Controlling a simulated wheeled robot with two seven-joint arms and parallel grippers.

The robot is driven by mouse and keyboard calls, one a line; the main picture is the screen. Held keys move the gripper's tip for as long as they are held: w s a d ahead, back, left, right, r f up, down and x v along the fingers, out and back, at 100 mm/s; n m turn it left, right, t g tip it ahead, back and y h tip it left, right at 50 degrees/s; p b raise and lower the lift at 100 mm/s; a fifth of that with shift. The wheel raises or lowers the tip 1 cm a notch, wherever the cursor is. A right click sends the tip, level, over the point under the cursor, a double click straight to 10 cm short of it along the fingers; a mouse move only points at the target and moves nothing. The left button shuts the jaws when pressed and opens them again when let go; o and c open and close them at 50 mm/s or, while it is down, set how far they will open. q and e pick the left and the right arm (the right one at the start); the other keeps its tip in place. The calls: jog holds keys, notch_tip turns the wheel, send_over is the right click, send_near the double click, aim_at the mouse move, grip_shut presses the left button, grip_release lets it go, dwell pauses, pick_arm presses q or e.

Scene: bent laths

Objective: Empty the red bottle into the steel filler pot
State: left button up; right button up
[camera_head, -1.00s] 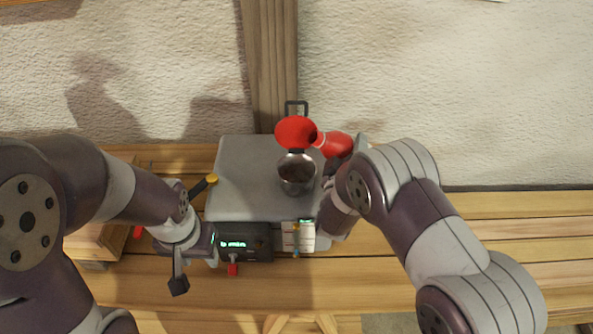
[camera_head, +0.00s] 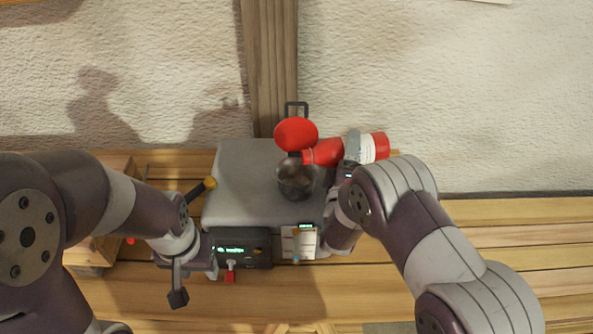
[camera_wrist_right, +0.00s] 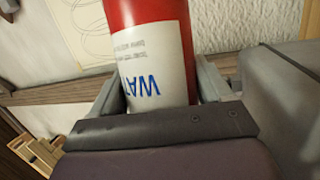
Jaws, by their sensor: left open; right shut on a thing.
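The red bottle (camera_head: 325,152) with a white label is held in my right gripper (camera_head: 353,148), which is shut around its body. The bottle lies nearly level, its narrow end pointing left over the rim of the steel filler pot (camera_head: 295,182). The right wrist view shows the bottle (camera_wrist_right: 160,60) between both fingers, its label lettering inverted. I cannot tell whether liquid is flowing. My left gripper (camera_head: 195,283) is open and empty, left of a dark box with a green display.
A red round piece (camera_head: 296,133) is just behind the pot, close to the bottle's neck. The dark display box (camera_head: 243,247) and a small white card (camera_head: 298,242) are at the front of the grey plate (camera_head: 240,180).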

jog(key=shift+s+a+r+n, duration=0.1)
jog(key=shift+r+n, duration=0.35)
jog(key=shift+n, duration=0.05)
jog(key=shift+a+r+n+t+y+p, duration=0.1)
jog(key=shift+r+n+t+y+p, duration=0.2)
jog(key=shift+r+n+t, duration=0.15)
jog(key=shift+a+r+n+t+y+p, duration=0.2)
jog(key=shift+r+n+y+p, duration=0.3)
jog(key=shift+r+n, duration=0.45)
jog(key=shift+r, duration=0.25)
jog(key=shift+d+r, duration=0.2)
jog(key=shift+d, duration=0.05)
jog(key=shift+d+r+n, duration=0.15)
jog(key=shift+n, duration=0.15)
jog(key=shift+d+r+p, duration=0.1)
jog(key=shift+p, duration=0.2)
jog(key=shift+r+n+t+y, duration=0.4)
jog(key=shift+n+t, duration=0.05)
jog(key=shift+n, duration=0.35)
jog(key=shift+a+r+n, duration=0.15)
jog(key=shift+a+n, duration=0.05)
jog(key=shift+n, duration=0.2)
